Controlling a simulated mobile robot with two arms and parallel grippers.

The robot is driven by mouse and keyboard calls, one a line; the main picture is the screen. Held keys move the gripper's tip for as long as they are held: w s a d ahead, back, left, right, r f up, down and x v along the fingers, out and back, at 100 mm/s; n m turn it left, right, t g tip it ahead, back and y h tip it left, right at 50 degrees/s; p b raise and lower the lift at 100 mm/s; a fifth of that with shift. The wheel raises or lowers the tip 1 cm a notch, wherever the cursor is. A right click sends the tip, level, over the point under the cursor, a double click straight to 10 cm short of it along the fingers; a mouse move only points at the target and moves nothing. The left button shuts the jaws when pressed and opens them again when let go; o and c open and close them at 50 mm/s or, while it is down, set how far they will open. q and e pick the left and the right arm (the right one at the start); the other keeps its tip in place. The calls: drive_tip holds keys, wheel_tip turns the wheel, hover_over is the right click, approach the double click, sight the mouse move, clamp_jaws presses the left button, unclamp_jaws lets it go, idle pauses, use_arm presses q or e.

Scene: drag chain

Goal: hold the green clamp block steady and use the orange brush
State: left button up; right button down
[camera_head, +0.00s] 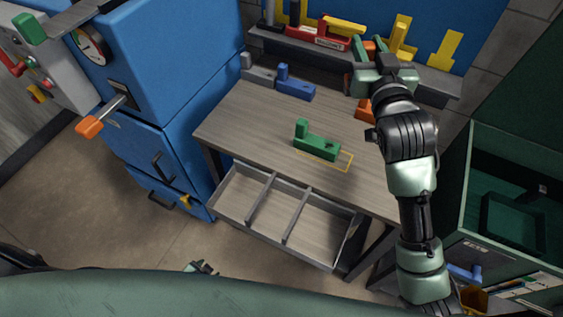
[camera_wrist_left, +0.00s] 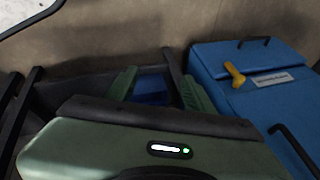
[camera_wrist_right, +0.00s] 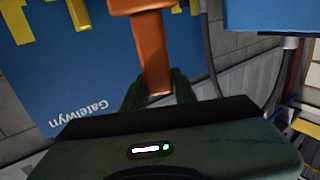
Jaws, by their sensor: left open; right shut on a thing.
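The green clamp block (camera_head: 320,147) rests on the wooden table (camera_head: 240,125), partly inside a yellow outline, with nothing touching it. My right gripper (camera_head: 371,48) is at the back shelf, behind and above the block. It is shut on the orange brush (camera_head: 370,46), whose orange handle (camera_wrist_right: 152,55) stands up between the fingers in the right wrist view; no bristles can be made out. My left gripper (camera_head: 203,268) is low in front of the table, far from the block. Its fingers (camera_wrist_left: 158,90) are apart and empty in the left wrist view.
A grey block (camera_head: 258,75) and a blue block (camera_head: 295,87) stand at the table's back left. An orange block (camera_head: 364,110) is partly hidden by my right arm. An open divided drawer (camera_head: 285,215) juts out in front. A blue cabinet (camera_head: 165,60) stands left.

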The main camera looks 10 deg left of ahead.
use_arm(q)
drive_tip(key=w+a+r+m+t+y, duration=0.1)
drive_tip(key=w+a+r+m+t, duration=0.2)
drive_tip(key=w+r, duration=0.55)
drive_tip(key=w+a+r+m+t+y, duration=0.15)
drive_tip(key=w+a+r, duration=0.25)
drive_tip(key=w+r, duration=0.5)
drive_tip(key=w+d+r+m+t+h, duration=0.2)
drive_tip(key=w+d+r+m+t, duration=0.15)
drive_tip(key=w+r+m, duration=0.4)
use_arm(e)
drive_tip(key=shift+w+a, duration=0.1)
use_arm(q)
drive_tip(key=n+t+h, duration=0.4)
drive_tip(key=n+h, duration=0.3)
drive_tip(key=n, duration=0.7)
approach(299, 134)
drive_tip(key=x, duration=1)
drive_tip(key=shift+f, duration=0.1)
drive_tip(key=shift+c, duration=0.3)
